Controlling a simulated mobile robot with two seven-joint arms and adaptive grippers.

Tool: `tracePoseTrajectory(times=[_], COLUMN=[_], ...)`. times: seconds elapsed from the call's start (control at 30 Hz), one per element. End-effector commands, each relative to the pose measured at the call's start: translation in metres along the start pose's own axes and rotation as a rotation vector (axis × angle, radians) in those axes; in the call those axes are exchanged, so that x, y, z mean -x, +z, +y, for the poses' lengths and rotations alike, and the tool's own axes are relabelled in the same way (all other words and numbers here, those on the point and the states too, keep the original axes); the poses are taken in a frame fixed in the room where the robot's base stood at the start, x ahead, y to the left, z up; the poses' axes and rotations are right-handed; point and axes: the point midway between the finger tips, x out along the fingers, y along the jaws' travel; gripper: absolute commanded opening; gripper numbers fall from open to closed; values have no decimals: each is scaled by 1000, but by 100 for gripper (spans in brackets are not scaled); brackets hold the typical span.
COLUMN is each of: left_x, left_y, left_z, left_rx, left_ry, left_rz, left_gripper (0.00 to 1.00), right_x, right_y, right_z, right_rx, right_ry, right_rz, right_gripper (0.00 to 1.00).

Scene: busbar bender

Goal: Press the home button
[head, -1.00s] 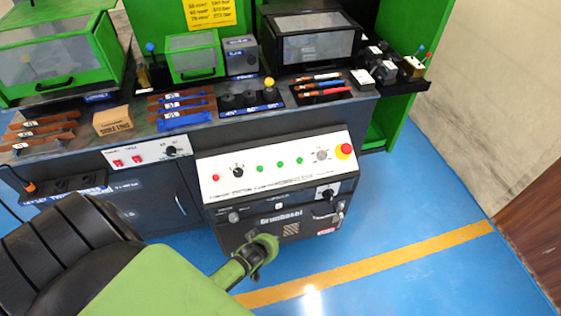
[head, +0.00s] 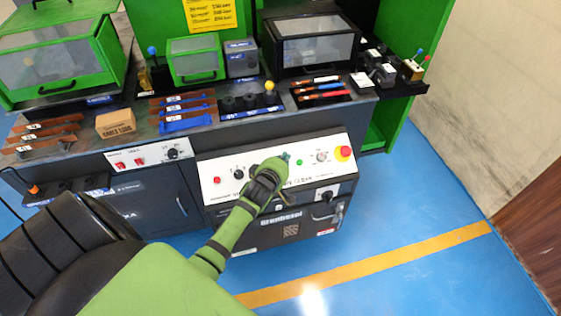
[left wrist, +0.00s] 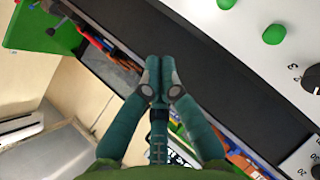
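The white control panel (head: 206,177) stands on the front of the dark machine. It bears a red button (head: 217,181) at the left, a black knob (head: 238,173), a green button (head: 299,162) and a grey knob (head: 321,157). My left gripper (head: 285,157) is in front of the panel's middle and hides other green buttons there. In the left wrist view its fingertips meet with nothing between them. Two green buttons (left wrist: 274,34) show there to the right of the fingertips, apart from them. I cannot read which button is home. My right gripper is not in view.
A red emergency stop (head: 345,152) on yellow sits at the panel's right end. Above, the bench holds copper bars (head: 183,107), a cardboard box (head: 115,123) and a yellow-topped lever (head: 269,86). The blue floor (head: 420,200) to the right is clear.

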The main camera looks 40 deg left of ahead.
Motion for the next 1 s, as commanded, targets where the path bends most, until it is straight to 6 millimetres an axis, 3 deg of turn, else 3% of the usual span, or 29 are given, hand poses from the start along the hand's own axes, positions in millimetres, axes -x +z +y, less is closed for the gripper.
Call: tracePoseTrajectory(times=[0.53,1.0], left_x=[-45,-61], left_y=[2,0], left_z=[-50,-64], left_rx=[-2,-1], left_ry=[-1,-1], left_rz=[-1,-1], left_gripper=[0,0], right_x=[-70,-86], right_y=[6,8], right_z=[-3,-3], right_rx=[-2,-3], right_ry=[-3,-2], right_rz=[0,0], right_gripper=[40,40])
